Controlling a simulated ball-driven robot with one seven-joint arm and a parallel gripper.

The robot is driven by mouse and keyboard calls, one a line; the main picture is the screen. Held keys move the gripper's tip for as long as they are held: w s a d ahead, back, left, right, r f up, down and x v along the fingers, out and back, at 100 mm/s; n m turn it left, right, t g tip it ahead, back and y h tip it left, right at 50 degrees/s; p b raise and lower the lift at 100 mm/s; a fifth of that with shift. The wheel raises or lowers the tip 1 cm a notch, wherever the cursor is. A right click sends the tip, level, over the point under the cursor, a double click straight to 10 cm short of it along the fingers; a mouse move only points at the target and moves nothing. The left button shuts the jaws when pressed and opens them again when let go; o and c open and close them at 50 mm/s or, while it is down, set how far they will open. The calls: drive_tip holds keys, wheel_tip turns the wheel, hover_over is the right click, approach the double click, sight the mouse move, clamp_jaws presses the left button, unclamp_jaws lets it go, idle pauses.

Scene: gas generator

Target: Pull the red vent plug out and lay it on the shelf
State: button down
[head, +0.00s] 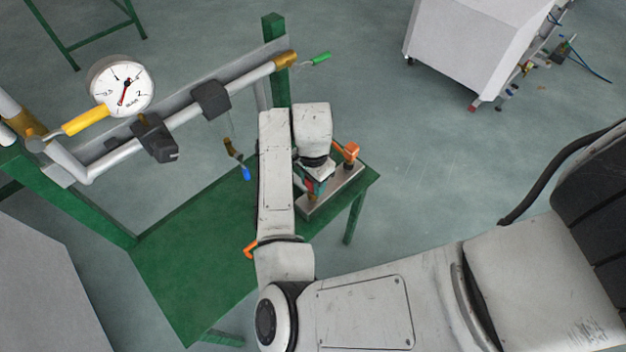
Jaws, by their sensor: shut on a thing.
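My gripper (314,187) points down over a metal block (332,196) at the right end of the green shelf (190,262). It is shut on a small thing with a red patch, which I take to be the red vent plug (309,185). My arm and gripper hide most of the plug. I cannot tell whether the plug still sits in the block or is clear of it.
An orange handle (351,151) stands at the block's far end. Behind the shelf runs a pipe with a pressure gauge (122,85), a yellow handle (86,120) and a green handle (320,58). A blue-tipped lever (246,173) hangs nearby. The shelf's left part is bare.

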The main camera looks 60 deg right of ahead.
drive_tip(key=shift+r, duration=0.25)
drive_tip(key=shift+r+p, duration=0.35)
drive_tip(key=shift+p, duration=0.05)
drive_tip(key=shift+r+p, duration=1.85)
drive_tip(key=shift+r, duration=0.2)
drive_tip(key=shift+r+p, duration=1.35)
drive_tip(key=shift+r, duration=0.1)
drive_tip(key=shift+f, duration=0.1)
